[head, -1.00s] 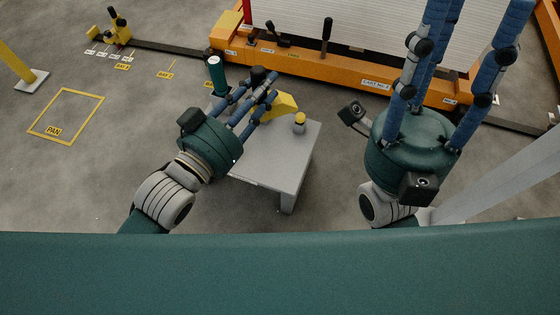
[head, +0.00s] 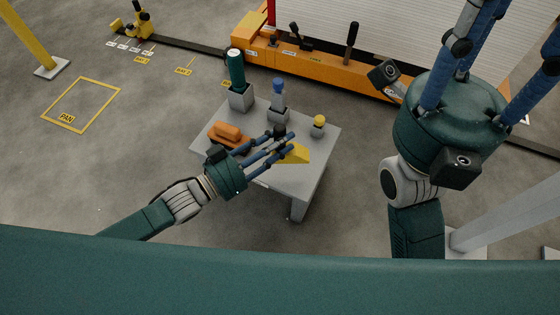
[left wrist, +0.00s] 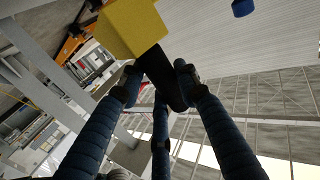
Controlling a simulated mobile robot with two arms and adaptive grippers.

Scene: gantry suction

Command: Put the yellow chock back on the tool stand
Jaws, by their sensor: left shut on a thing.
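The yellow chock (head: 296,154) is a wedge with a black grip. My left gripper (head: 284,143) is shut on its dark grip, and the chock shows over the near right part of the grey tool stand (head: 285,179). I cannot tell whether it touches the stand top. In the left wrist view the chock (left wrist: 130,25) is at the top, with the blue fingers of my left gripper (left wrist: 160,85) around the dark grip. My right gripper (head: 482,45) is at the upper right, its fingers spread and empty, the tips partly cut off by the frame.
The stand also holds an orange tool (head: 229,132), a green cylinder (head: 236,68) in a grey block, a blue-topped tool (head: 278,92) and a yellow-knobbed piece (head: 319,122). An orange beam with levers (head: 310,70) lies behind. Floor at left is clear around a yellow PAN outline (head: 80,103).

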